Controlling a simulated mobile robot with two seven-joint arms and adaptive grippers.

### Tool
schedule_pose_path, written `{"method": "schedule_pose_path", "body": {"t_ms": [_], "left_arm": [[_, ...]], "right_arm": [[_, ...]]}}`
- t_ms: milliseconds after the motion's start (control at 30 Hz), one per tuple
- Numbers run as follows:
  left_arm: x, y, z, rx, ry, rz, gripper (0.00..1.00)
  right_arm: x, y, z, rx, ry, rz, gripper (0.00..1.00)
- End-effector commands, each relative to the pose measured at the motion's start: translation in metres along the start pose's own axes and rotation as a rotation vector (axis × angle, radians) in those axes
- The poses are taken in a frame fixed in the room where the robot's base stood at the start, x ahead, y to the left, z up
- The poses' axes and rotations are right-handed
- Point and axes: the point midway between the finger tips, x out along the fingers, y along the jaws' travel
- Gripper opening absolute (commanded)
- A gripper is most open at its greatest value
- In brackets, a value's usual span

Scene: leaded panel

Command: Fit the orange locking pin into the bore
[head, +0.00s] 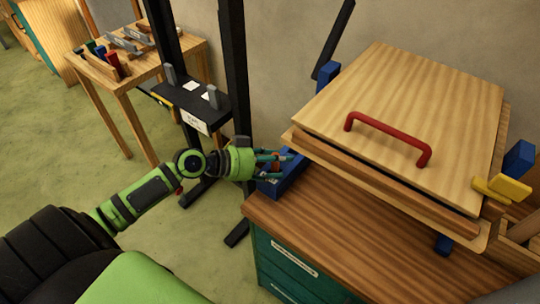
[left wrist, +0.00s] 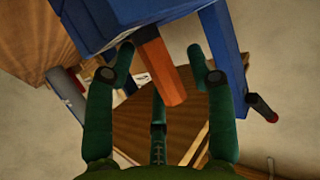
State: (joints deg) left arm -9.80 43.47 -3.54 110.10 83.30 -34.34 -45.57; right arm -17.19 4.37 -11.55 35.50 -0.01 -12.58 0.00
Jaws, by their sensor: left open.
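The orange locking pin (left wrist: 163,72) shows in the left wrist view as a faceted bar. Its upper end meets the blue fixture (left wrist: 105,18), and its lower end sticks out free. How deep it sits, and the bore itself, I cannot see. My left gripper (head: 280,162) is open at the blue fixture beside the wooden panel's left edge. In the left wrist view, its green fingers (left wrist: 165,68) stand apart on both sides of the pin, with visible gaps. My right gripper is not in view.
A wooden panel (head: 400,105) with a red handle (head: 388,137) lies tilted above the bench top (head: 320,210). A yellow clamp (head: 503,188) is at its right. A black stand (head: 195,100) is behind my left arm. A small table (head: 180,55) holds tools.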

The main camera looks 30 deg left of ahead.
Motion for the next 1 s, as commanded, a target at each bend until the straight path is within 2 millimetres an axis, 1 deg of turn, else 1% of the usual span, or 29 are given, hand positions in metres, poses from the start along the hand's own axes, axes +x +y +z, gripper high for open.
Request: {"method": "schedule_pose_path", "body": {"t_ms": [67,167,467,700,833,1000], "left_arm": [[-0.002,0.000,-0.004,-0.001,-0.001,0.001,0.56],[-0.011,0.000,0.002,-0.002,-0.004,0.000,0.56],[-0.061,0.001,0.003,-0.001,-0.005,0.002,0.56],[-0.097,0.001,0.000,-0.003,-0.001,0.000,0.56],[-0.110,0.000,-0.001,-0.003,0.001,0.001,0.56],[-0.120,0.000,-0.002,-0.001,0.000,0.000,0.56]], "right_arm": [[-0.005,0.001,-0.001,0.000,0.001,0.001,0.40],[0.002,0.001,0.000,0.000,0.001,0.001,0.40],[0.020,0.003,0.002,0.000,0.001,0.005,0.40],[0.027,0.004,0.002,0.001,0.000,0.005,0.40],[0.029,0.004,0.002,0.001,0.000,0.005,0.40],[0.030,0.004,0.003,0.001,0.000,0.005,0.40]]}}
